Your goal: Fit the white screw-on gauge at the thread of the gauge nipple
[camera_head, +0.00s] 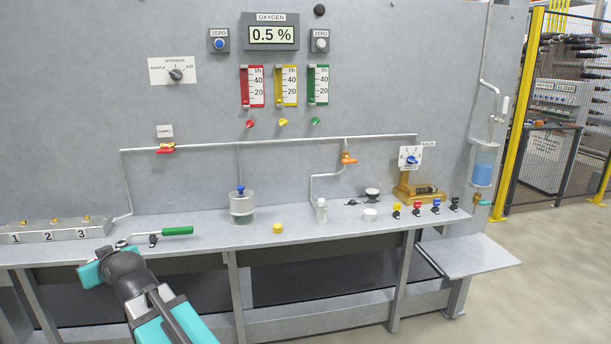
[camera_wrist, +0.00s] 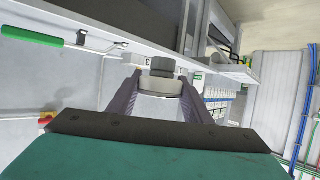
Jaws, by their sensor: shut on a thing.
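My gripper's two fingers (camera_wrist: 161,104) show in the wrist view, closed on a short white-and-grey round piece (camera_wrist: 160,83) that looks like the gauge. Its face and thread cannot be made out. In the head view my arm reaches to the lower left in front of the bench, and the teal gripper body (camera_head: 92,273) shows there; the fingers and the held piece are hidden. I cannot pick out the gauge nipple for certain in either view.
A numbered block (camera_head: 55,234) with brass fittings sits at the bench's left end. A green-handled tool (camera_head: 177,231) lies beside it, also in the wrist view (camera_wrist: 33,37). A glass jar (camera_head: 242,207), yellow cap (camera_head: 278,228) and white cap (camera_head: 370,215) stand farther right.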

